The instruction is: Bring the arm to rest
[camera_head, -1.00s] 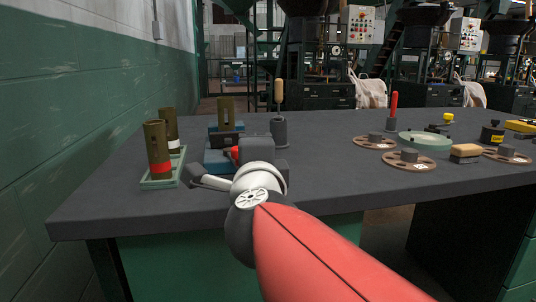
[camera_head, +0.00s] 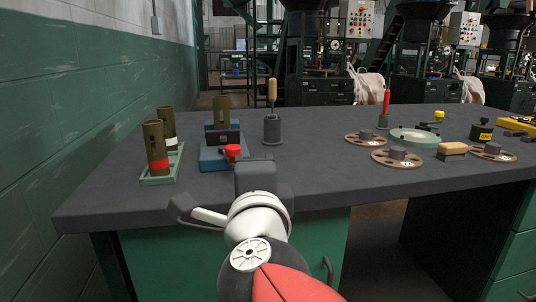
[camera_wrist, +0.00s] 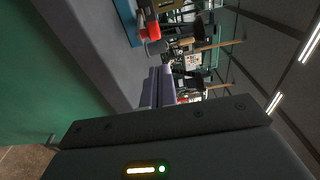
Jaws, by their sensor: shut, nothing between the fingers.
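My gripper (camera_head: 256,175) is at the near edge of the dark bench top (camera_head: 330,180) in the head view, its fingers pointing away from me. Its shut fingers show in the wrist view (camera_wrist: 158,88) with nothing between them. It is apart from the objects on the bench. Beyond it, a blue fixture (camera_head: 212,157) holds an olive tube (camera_head: 222,107), with a red knob (camera_head: 233,151) at its front. The red knob also shows in the wrist view (camera_wrist: 152,31).
A green tray (camera_head: 160,178) with two olive tubes stands at the left, near the green wall (camera_head: 90,110). A wooden-handled tool (camera_head: 272,110) stands upright behind my gripper. Brown discs (camera_head: 397,159), a pale green ring (camera_head: 413,138) and a brush (camera_head: 452,149) lie at right. The middle of the bench is clear.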

